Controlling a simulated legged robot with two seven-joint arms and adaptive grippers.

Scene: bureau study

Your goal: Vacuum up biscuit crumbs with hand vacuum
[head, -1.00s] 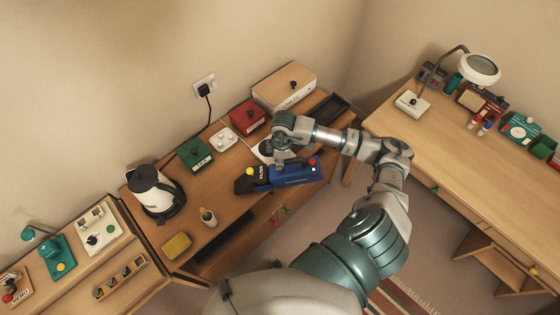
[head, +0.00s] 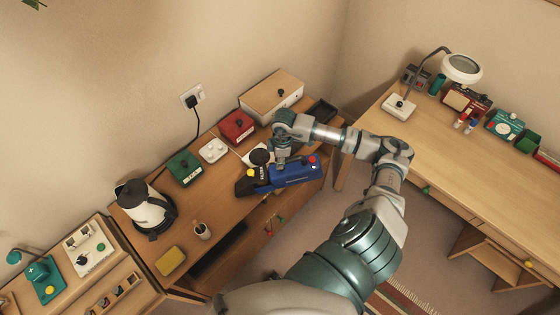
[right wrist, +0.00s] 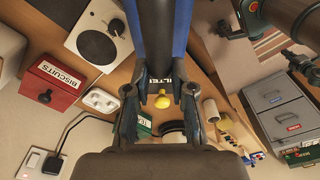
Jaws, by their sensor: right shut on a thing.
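The hand vacuum (head: 297,173) is blue with a dark nozzle at its left end, a red button and a yellow knob. In the head view it is over the front part of the wooden bureau top (head: 222,205); I cannot tell how high. My right gripper (head: 280,160) is shut on the vacuum from above. In the right wrist view the vacuum (right wrist: 160,35) runs between the two fingers. A red box (head: 236,126) labelled BISCUITS stands at the back; it also shows in the right wrist view (right wrist: 52,85). I can make out no crumbs. My left gripper is not in view.
A kettle (head: 146,208), a cup (head: 202,231), a yellow sponge-like block (head: 170,261), a green box (head: 184,168) and a cream box (head: 271,95) stand on the bureau. A second desk (head: 450,165) with a lamp (head: 461,68) is at the right.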

